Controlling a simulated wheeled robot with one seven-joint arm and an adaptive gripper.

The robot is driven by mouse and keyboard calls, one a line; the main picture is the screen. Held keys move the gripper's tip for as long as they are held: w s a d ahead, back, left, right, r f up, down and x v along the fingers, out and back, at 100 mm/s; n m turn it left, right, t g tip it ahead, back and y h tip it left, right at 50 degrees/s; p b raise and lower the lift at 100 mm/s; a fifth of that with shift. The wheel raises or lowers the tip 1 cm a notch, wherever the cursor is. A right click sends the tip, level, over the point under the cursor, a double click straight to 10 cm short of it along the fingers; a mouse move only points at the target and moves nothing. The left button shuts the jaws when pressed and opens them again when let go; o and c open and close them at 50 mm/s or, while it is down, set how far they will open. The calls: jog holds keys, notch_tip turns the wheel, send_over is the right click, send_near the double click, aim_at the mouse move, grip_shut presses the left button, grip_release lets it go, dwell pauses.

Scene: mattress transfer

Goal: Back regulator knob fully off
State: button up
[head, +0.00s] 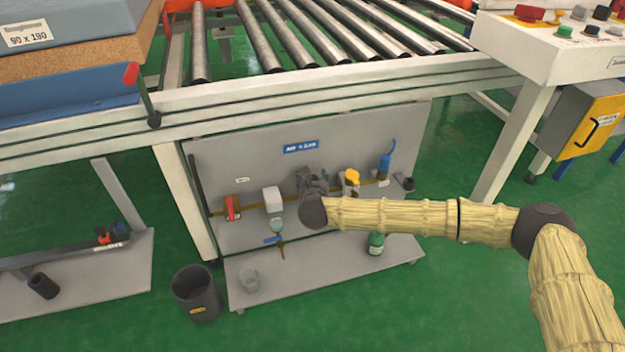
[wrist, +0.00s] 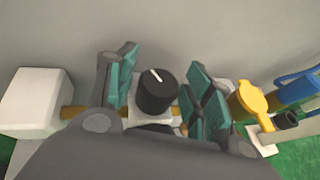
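The regulator knob (wrist: 156,92) is a black round knob with a white pointer line, on a pale block on the brass pipe. In the wrist view the line leans up and to the left. My gripper (wrist: 163,80) is open, with one teal-padded finger left of the knob and the other to its right. In the head view my gripper (head: 312,182) is in front of the grey panel and hides the knob.
On the panel (head: 220,155), a red-handled valve (head: 231,208) and white box (head: 272,198) are left of my gripper; a yellow-handled valve (head: 351,178) and blue part (head: 384,168) are right. A green bottle (head: 376,243) is below my arm. The roller conveyor (head: 300,85) is above.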

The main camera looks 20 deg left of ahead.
jog(key=c, duration=0.7)
jog(key=shift+d+n+y, duration=0.1)
jog(key=shift+n+y, duration=0.2)
jog(key=n+g+y+b, duration=0.1)
jog(key=n+g+y, duration=0.1)
jog(key=n+y, duration=0.1)
jog(key=shift+w, duration=0.1)
jog(key=n+g+y+b, duration=0.1)
jog(key=n+g+y, duration=0.2)
jog(key=n, duration=0.1)
jog(key=shift+g+y, duration=0.3)
jog(key=n+g+y, duration=0.1)
jog(key=n+g, duration=0.2)
jog(key=shift+n+g+y+p, duration=0.45)
jog(key=shift+n+g, duration=1.95)
jog(key=shift+g, duration=0.4)
jog(key=o, duration=1.1)
jog(key=shift+c, duration=0.2)
